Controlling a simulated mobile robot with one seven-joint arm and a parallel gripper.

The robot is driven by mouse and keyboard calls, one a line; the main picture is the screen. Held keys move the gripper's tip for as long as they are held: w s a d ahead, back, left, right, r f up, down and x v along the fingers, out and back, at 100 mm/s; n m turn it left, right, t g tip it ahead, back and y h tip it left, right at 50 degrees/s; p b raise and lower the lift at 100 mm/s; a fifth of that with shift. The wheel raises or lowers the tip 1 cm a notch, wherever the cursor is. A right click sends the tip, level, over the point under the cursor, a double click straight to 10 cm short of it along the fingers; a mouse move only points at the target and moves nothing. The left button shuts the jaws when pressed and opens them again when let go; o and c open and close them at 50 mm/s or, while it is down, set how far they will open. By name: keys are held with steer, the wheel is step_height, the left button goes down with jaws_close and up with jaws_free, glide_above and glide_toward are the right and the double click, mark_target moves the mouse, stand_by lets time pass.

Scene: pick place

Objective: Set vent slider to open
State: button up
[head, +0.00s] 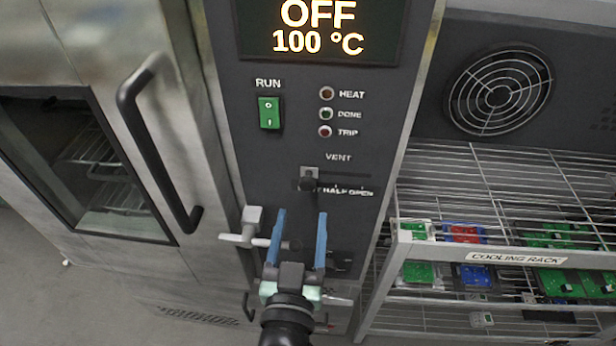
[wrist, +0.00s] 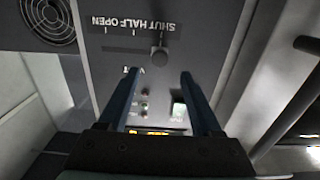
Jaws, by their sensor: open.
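In the wrist view, which is upside down, the knob (wrist: 159,57) stands at the SHUT mark, with HALF and OPEN further along the scale. In the head view the knob hides the SHUT label. My gripper (head: 301,214) is open and empty, with its two blue fingers pointing at the panel just below the knob. In the wrist view the knob appears just beyond the gap between the fingertips (wrist: 160,73); I cannot tell any contact.
A green RUN switch (head: 269,113) and several indicator lamps sit above the slider. The display (head: 321,30) reads OFF, 100 °C. An oven door handle (head: 150,145) juts out on the left. A wire cooling rack (head: 510,258) with circuit boards stands right.

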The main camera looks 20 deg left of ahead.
mark_target(307, 188)
steer(key=p+x, duration=0.1)
steer(key=x, duration=0.8)
steer(key=shift+p, duration=0.3)
jaws_close()
stand_by(1.0)
